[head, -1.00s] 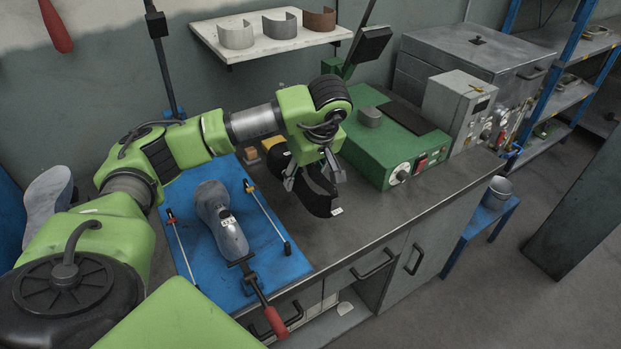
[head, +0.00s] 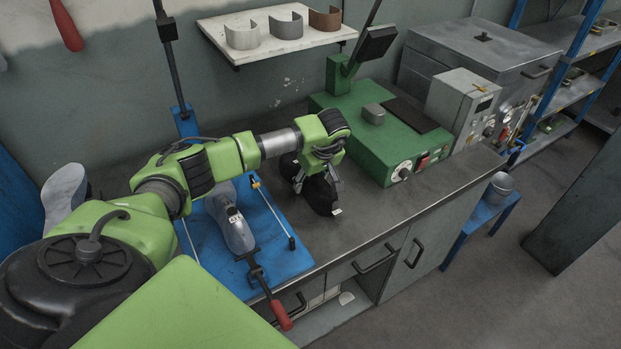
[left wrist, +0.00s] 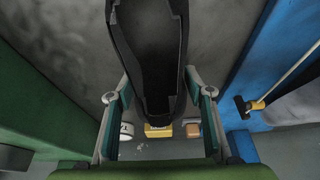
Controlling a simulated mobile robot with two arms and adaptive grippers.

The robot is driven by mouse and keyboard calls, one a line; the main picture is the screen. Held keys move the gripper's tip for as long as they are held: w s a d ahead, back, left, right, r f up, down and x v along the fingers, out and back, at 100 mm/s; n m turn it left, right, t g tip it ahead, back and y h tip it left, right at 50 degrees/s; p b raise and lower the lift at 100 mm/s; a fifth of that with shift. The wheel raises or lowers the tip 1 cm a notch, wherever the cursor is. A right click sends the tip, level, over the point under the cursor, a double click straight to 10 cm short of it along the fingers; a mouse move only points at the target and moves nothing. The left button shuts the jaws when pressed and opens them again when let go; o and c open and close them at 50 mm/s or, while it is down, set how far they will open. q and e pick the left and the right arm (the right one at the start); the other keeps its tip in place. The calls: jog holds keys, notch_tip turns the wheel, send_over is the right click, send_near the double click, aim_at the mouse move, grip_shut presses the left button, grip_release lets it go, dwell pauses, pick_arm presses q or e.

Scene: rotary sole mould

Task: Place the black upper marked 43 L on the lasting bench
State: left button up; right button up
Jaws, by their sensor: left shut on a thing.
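The black upper (head: 318,197) hangs from my left gripper (head: 317,176) over the bench's dark grey top (head: 365,222). A small white label (head: 337,211) shows at its lower end; its marking is too small to read. In the left wrist view the upper (left wrist: 150,60) lies between the two fingers of my left gripper (left wrist: 158,112), which are shut on it. The upper is at or close above the bench top; I cannot tell whether it touches. My right gripper is not in view.
A blue plate (head: 277,262) with a grey last (head: 232,222) and a red-handled clamp (head: 281,315) lies left of the upper. A green machine (head: 385,150) stands to the right, behind. In the left wrist view, small yellow (left wrist: 158,131) and tan (left wrist: 193,131) blocks lie beyond the upper.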

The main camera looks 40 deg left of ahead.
pick_arm(q)
jog(key=shift+f, duration=0.1)
jog(key=o, duration=1.2)
jog(key=b+v, duration=0.3)
jog(key=v, duration=0.9)
